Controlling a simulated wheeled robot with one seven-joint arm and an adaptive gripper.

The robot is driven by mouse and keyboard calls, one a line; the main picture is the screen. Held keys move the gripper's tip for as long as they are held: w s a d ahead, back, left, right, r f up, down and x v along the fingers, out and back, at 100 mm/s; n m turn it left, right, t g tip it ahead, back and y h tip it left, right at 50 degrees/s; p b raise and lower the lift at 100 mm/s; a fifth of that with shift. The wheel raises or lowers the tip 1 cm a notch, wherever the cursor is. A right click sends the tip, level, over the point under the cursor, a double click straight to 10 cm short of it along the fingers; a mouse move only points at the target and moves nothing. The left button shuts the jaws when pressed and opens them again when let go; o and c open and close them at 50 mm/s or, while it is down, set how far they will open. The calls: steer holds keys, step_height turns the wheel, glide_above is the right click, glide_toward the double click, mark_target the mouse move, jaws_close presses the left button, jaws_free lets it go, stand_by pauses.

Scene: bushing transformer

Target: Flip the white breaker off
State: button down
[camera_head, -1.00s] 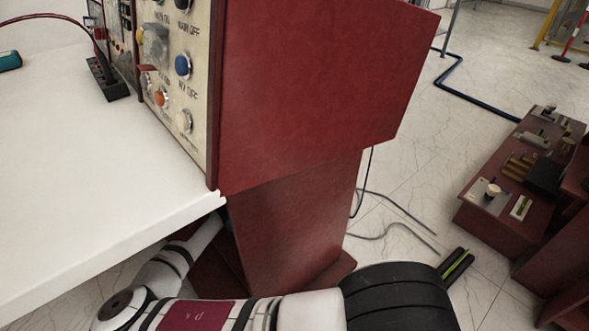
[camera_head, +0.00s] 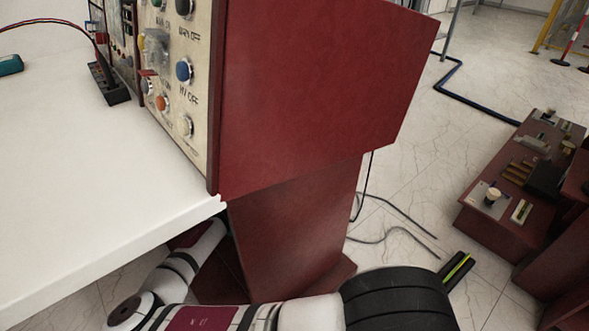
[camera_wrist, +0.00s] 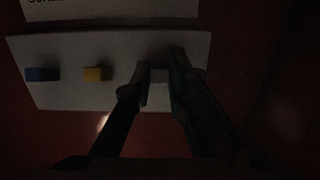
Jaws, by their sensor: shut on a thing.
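In the dark wrist view, a pale plate (camera_wrist: 62,52) is fixed on a dark red panel. A blue breaker (camera_wrist: 42,74) is at its left and a yellow breaker (camera_wrist: 97,74) is to the right of that. The white breaker (camera_wrist: 159,76) is at the right, between the fingers of my gripper (camera_wrist: 161,66). My gripper is shut on it, one finger on each side. The fingers hide part of the breaker, and its switch position cannot be told. The head view does not show the breakers.
In the head view, a red cabinet (camera_head: 310,90) with a button panel (camera_head: 172,115) stands by a white table (camera_head: 80,190). My arm passes low in front of it. More red consoles (camera_head: 490,225) stand right.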

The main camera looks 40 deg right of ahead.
steer(key=shift+w+f+h, duration=0.1)
steer(key=shift+f+h, duration=0.35)
steer(key=shift+h, duration=0.6)
steer(key=shift+s+f+h, duration=0.1)
steer(key=shift+f+h, duration=0.35)
steer(key=shift+h, duration=0.65)
steer(key=shift+w+f+h, duration=0.1)
steer(key=shift+f+h, duration=0.35)
steer(key=shift+h, duration=0.6)
steer(key=c, duration=1.6)
jaws_free()
steer(key=shift+o, duration=0.2)
steer(key=v, duration=1.2)
steer(key=shift+f, duration=0.15)
